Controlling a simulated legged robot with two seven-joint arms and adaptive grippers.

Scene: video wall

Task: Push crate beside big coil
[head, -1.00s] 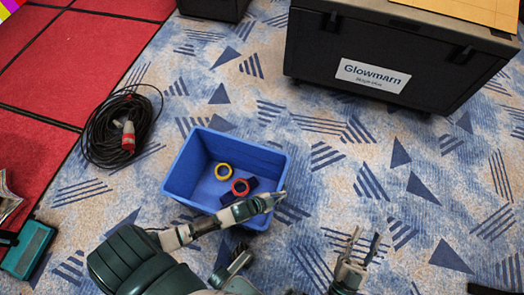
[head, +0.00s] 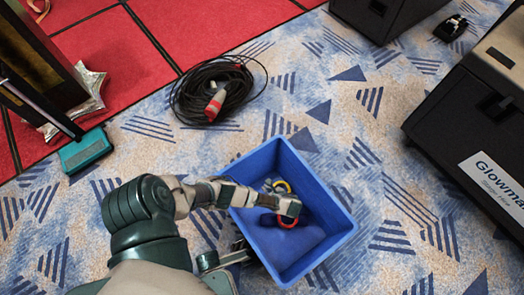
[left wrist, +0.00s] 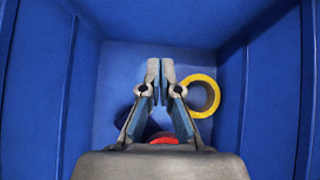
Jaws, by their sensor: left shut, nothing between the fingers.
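The blue crate (head: 334,245) stands upright on the carpet at the middle of the head view. The big dark cable coil (head: 215,88) with a red and white plug lies up and left of it, with a strip of carpet between them. My left gripper (head: 288,205) reaches over the crate's left wall and is inside its opening. In the left wrist view its fingers (left wrist: 160,78) are shut and empty, pointing at the crate's floor (left wrist: 115,70). A yellow ring (left wrist: 203,95), a red ring (left wrist: 163,141) and a dark blue item lie in the crate, partly hidden. My right gripper is out of view.
A black case labelled Glowmarn (head: 455,140) stands at the right, another black case (head: 385,15) at the top. A teal item (head: 85,150) lies at the left near the red floor tiles (head: 130,50). Patterned carpet (head: 400,200) is clear between crate and labelled case.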

